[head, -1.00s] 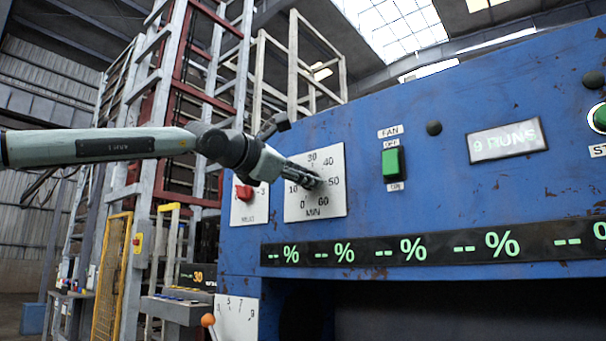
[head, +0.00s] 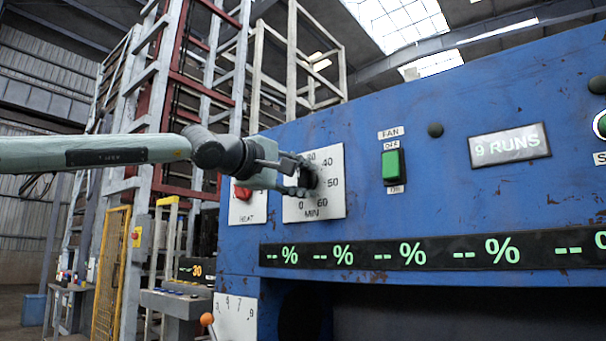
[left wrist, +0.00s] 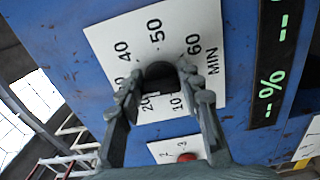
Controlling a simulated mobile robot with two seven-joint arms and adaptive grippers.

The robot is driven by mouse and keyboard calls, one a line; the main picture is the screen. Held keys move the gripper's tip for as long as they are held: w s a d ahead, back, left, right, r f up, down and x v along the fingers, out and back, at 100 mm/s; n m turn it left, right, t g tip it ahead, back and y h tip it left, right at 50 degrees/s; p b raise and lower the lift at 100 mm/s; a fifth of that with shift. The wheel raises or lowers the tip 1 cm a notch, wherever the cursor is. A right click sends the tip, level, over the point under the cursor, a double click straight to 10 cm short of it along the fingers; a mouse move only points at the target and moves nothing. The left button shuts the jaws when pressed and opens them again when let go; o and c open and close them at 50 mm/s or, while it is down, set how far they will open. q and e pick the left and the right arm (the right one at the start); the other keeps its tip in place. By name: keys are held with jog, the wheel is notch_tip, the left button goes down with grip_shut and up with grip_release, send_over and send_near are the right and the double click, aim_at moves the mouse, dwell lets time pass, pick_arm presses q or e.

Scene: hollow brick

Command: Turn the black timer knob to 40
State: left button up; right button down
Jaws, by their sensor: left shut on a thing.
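The black timer knob (left wrist: 160,72) sits on a white dial plate (head: 336,205) marked in minutes up to 60, on the blue machine front. My left gripper (head: 303,180) reaches it from the left. In the left wrist view the two fingers (left wrist: 163,95) are closed on opposite sides of the knob. The numbers 40, 50 and 60 show clear of the fingers there; 10 and 20 are partly covered. I cannot make out a pointer mark on the knob. My right gripper is not in view.
Left of the dial is a heat plate with a red knob (head: 243,192), close under my left gripper. A green fan switch (head: 392,167) is to the right. A black strip of green percent readouts (head: 400,250) runs below. A 9 RUNS display (head: 508,146) is farther right.

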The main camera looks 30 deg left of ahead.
pick_arm(q)
jog(key=m+p, duration=0.1)
jog(key=m, duration=0.3)
jog(key=shift+f+m+p, duration=0.1)
jog(key=shift+m+p, duration=0.2)
jog(key=shift+a+f+m+p, duration=0.15)
jog(key=shift+m+p, duration=0.6)
jog(key=shift+m, duration=1.55)
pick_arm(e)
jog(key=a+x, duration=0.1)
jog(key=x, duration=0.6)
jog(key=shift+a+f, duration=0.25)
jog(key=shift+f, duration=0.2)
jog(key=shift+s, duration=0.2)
pick_arm(q)
jog(key=o, duration=1.2)
jog(key=shift+c, duration=0.2)
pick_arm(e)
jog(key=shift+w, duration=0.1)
pick_arm(q)
jog(key=shift+s, duration=0.15)
jog(key=s, duration=1.1)
jog(key=shift+s+a, duration=0.3)
jog(key=shift+a, duration=0.15)
